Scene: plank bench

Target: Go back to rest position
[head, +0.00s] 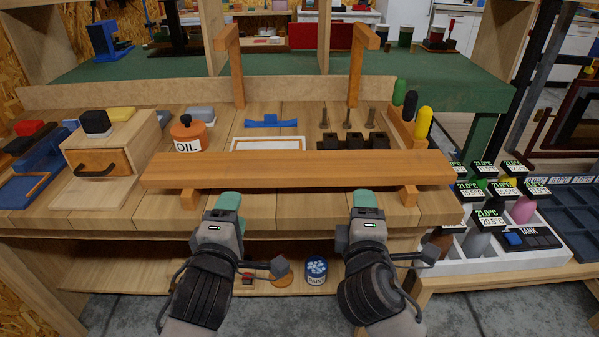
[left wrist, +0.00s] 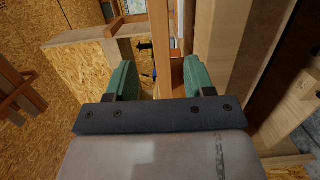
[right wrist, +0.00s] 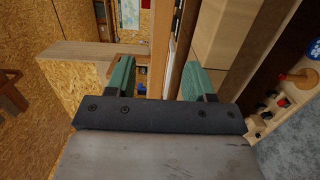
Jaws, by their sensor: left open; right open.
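My left gripper (head: 229,200) is in front of the bench's front edge, below the left part of a long wooden plank. In the left wrist view its green fingers (left wrist: 157,80) are apart with nothing held between them. My right gripper (head: 362,199) is in a like place further right. In the right wrist view its green fingers (right wrist: 157,82) are also apart and empty. The plank (head: 300,170) lies level across wooden supports at the bench's front. Both grippers look apart from it in the head view, though the fingertips are partly hidden by the hands.
An orange oil can (head: 188,134) and a drawer box (head: 112,150) stand on the bench (head: 75,215) at left. Wooden posts (head: 237,80) rise behind the plank. A white rack (head: 480,262) with labelled items is at right. A paint tin (head: 316,270) stands on the lower shelf.

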